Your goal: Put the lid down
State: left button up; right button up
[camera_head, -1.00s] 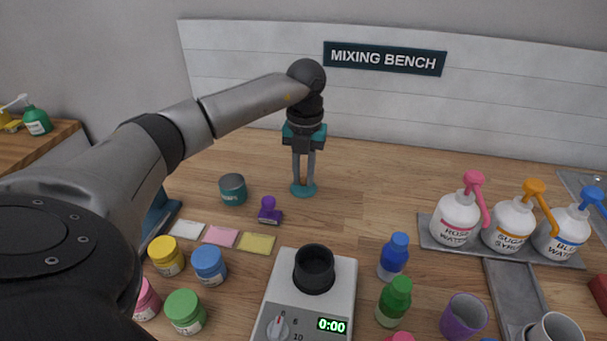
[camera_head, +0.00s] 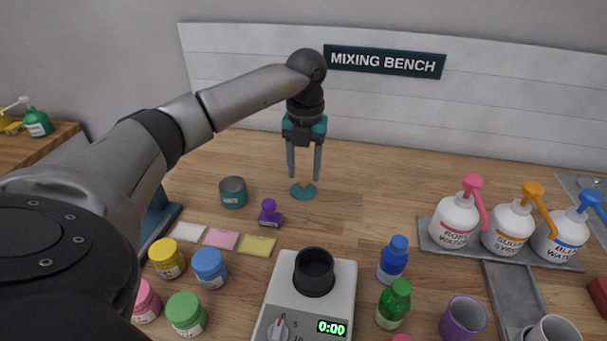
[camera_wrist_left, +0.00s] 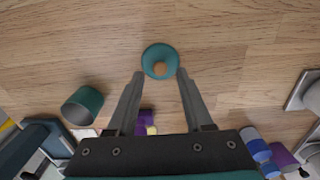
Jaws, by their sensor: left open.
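The lid is a small teal disc (camera_head: 303,192) with a wooden knob, lying flat on the bench toward the back. In the left wrist view the lid (camera_wrist_left: 160,61) sits just beyond and between the fingertips. My left gripper (camera_head: 303,178) is above the lid with its fingers spread apart and nothing between them; it also shows in the left wrist view (camera_wrist_left: 159,74). A teal jar (camera_head: 233,192) stands to the left of the lid, and it shows in the left wrist view (camera_wrist_left: 82,106) too. My right gripper is not in view.
A purple stamp (camera_head: 270,213) stands in front of the lid. A scale (camera_head: 338,285) with a black cup (camera_head: 314,270), several coloured jars and small bottles stand nearer. Pump bottles on a grey tray (camera_head: 432,238) are at right. Bench right of the lid is clear.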

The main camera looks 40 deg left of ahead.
aim_at(305, 182)
pick_arm(q)
notch_tip(305, 182, up, 10)
jog(key=p, duration=0.1)
jog(key=shift+p, duration=0.3)
jog(key=shift+d+f, duration=0.1)
